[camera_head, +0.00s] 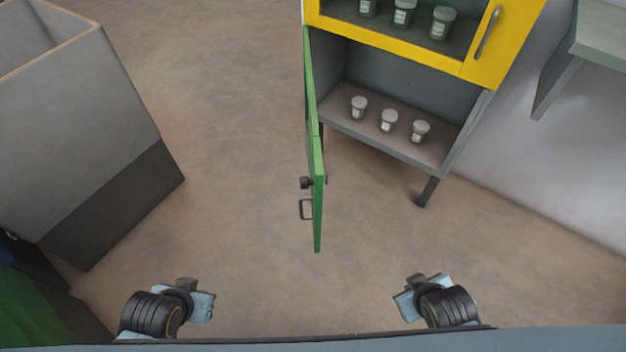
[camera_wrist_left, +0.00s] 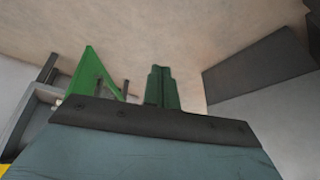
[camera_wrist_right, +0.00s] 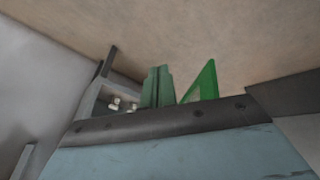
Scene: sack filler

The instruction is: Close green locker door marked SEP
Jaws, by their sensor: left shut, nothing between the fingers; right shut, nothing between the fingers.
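The green locker door (camera_head: 314,150) stands wide open, swung out toward me from the left side of the locker's lower compartment (camera_head: 400,135). No SEP marking is readable. The door also shows in the left wrist view (camera_wrist_left: 92,75) and the right wrist view (camera_wrist_right: 203,84). My left gripper (camera_head: 205,305) is left of the door and my right gripper (camera_head: 405,303) is right of it, both near the bottom edge, apart from it. Both are shut and empty.
Several lidded jars, one a white-lidded jar (camera_head: 389,120), stand on the lower shelf. Above is a closed yellow door (camera_head: 490,50) with a window. A grey bin (camera_head: 80,130) stands at left, a grey bench (camera_head: 600,40) at upper right. The floor between is clear.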

